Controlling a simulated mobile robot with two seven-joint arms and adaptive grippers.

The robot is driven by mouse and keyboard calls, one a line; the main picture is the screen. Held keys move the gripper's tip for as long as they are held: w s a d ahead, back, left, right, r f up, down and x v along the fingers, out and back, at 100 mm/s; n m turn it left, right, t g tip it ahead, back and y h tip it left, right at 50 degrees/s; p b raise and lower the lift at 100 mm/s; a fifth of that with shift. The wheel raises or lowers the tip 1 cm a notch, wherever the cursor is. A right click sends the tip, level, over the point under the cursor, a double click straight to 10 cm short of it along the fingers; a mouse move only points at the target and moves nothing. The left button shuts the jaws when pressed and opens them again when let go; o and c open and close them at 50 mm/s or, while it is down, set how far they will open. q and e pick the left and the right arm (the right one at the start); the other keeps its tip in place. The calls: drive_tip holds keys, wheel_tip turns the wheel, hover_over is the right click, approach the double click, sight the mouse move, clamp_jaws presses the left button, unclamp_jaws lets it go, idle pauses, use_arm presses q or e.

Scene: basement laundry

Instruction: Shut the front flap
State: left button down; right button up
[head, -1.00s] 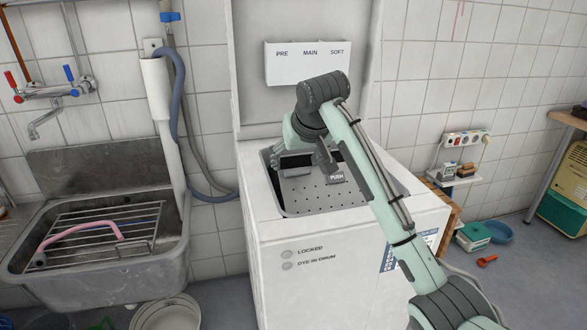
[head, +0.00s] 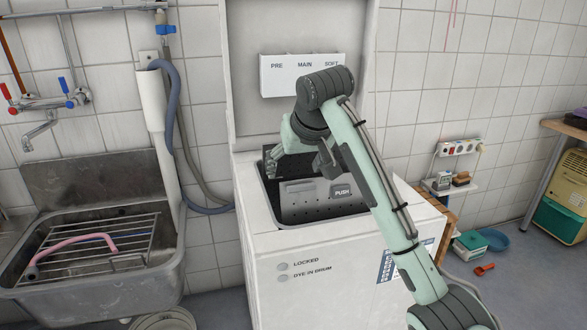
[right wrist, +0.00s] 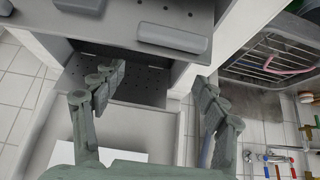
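The white top-loading washer (head: 262,245) has its lid up. In its opening is a perforated grey metal flap (head: 318,211) with a raised bar (head: 297,187) and a PUSH tag (head: 342,192). It seems to be the front flap; its exact tilt is hard to tell. In the right wrist view the perforated plate (right wrist: 188,14) and its bar (right wrist: 170,38) lie at the top, with a dark gap beside another perforated surface (right wrist: 115,88). My right gripper (head: 282,162) is above the rear of the opening, open and empty; its fingers (right wrist: 160,95) are spread. My left gripper is out of view.
The raised lid (head: 245,60), with its PRE/MAIN/SOFT panel (head: 290,78), stands behind my right gripper. A metal sink (head: 150,270) with a rack is on the left.

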drive_tip(key=shift+v, duration=3.2)
drive_tip(key=shift+f, duration=0.1)
